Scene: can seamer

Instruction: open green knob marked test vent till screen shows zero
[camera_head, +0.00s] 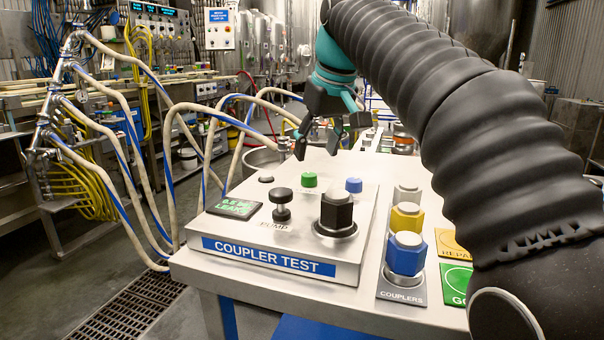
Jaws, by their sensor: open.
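The green knob (309,180) stands on the back part of the sloped white panel marked COUPLER TEST (219,246). Its label is too small to read. A blue knob (353,185) stands to the right of the green one.
A black pump knob (281,206) and a black hexagonal coupler (336,214) stand in front of the green knob. Grey, yellow and blue couplers (406,255) line a tray at the right. My arm covers the right side. Hoses (180,130) hang at the left.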

